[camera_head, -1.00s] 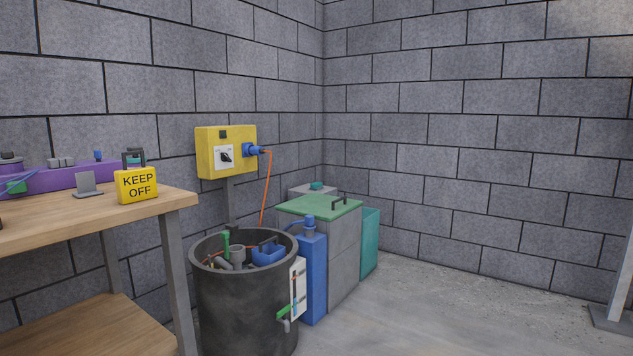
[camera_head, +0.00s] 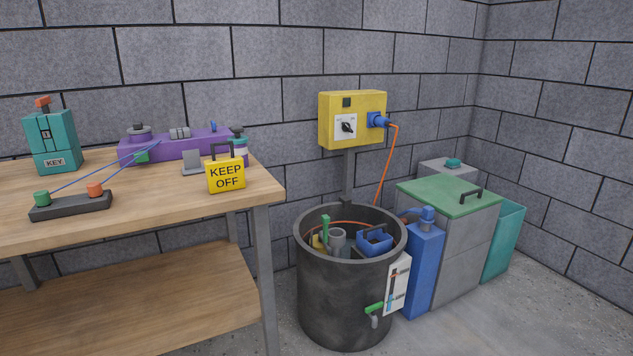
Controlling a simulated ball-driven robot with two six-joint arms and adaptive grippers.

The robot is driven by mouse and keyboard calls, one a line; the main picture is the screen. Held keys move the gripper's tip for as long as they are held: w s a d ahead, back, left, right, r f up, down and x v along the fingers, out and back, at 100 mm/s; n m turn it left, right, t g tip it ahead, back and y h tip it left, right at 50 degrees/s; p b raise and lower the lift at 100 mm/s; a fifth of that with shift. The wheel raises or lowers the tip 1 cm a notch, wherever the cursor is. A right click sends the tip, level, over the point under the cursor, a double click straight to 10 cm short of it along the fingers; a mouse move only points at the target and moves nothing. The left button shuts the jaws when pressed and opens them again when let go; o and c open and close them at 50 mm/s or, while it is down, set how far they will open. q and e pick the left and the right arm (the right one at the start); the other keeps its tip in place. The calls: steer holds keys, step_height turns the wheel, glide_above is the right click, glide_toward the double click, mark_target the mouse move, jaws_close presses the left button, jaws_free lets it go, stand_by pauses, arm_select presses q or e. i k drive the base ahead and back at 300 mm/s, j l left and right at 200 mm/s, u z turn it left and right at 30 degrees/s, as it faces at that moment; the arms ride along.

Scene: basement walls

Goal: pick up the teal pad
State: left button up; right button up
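I see nothing that is clearly a teal pad. A small teal piece (camera_head: 453,163) lies on top of a grey box (camera_head: 434,170) by the back wall, too small to make out. Other teal things are a box marked KEY (camera_head: 50,142) at the left of the workbench and an open teal bin (camera_head: 503,245) at the right. A jar with a teal part (camera_head: 238,143) is partly hidden behind a yellow KEEP OFF block (camera_head: 226,176) with a dark handle. Neither of my grippers is in view.
The wooden workbench (camera_head: 130,212) holds a purple unit (camera_head: 180,147) and a dark bar with two knobs (camera_head: 70,206). A dark barrel (camera_head: 345,300), a blue canister (camera_head: 423,275) and a green-lidded grey chest (camera_head: 465,255) stand on the floor. Floor is clear at lower right.

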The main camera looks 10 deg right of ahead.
mark_target(454, 164)
steer(key=i+l+u, duration=0.3)
steer(key=l, duration=0.9)
steer(key=i+l+u, duration=0.3)
steer(key=l, duration=0.9)
steer(key=l+u, duration=0.3)
steer(key=l, duration=0.95)
steer(key=k, duration=0.05)
